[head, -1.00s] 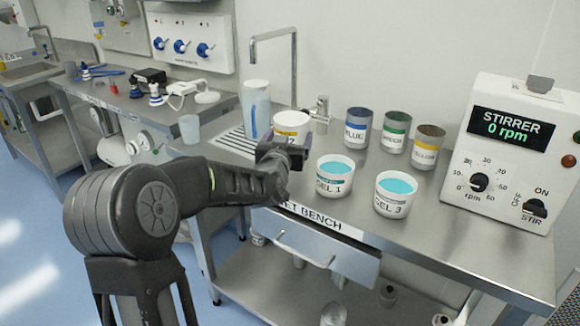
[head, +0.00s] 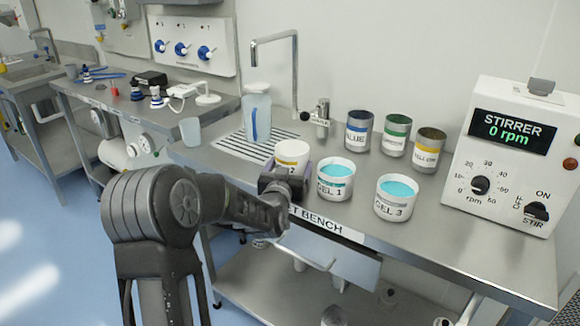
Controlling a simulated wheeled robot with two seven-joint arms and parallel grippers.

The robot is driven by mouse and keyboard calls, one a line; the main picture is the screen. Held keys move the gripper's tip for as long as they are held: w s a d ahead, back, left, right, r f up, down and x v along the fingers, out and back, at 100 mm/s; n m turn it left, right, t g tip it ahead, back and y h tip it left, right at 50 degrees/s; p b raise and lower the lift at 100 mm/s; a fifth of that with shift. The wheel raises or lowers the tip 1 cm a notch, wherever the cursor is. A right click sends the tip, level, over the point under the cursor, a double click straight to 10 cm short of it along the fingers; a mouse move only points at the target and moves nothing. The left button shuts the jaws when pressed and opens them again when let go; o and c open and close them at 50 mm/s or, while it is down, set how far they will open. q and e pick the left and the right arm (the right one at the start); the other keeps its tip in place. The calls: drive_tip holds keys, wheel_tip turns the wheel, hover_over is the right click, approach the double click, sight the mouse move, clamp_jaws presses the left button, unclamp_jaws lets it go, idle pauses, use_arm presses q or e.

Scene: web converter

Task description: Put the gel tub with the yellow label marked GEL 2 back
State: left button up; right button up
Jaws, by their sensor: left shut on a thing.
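My left gripper (head: 287,180) is shut on a white tub (head: 293,150) with a yellow label, on which a "2" shows beside the fingers. The tub is upright at the front of the bench, just left of the GEL 1 tub (head: 335,178). The gripper hides its lower part, so I cannot tell whether its base touches the bench. GEL 1 and GEL 3 (head: 395,198) stand open with blue gel inside. My right gripper is not in view.
The steel wet bench (head: 440,215) carries blue (head: 358,130), green (head: 396,135) and yellow (head: 428,150) labelled cans behind the tubs. A stirrer box (head: 510,155) stands at right. A bottle (head: 257,112) stands on the drain grid (head: 232,143), with a tap behind.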

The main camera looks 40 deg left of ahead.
use_arm(q)
drive_tip(key=shift+f, duration=0.1)
drive_tip(key=o, duration=1.8)
drive_tip(key=shift+c, duration=0.2)
drive_tip(key=shift+r, duration=0.2)
drive_tip(key=b+v, duration=0.1)
drive_tip(key=v, duration=1.1)
drive_tip(key=shift+f, duration=0.15)
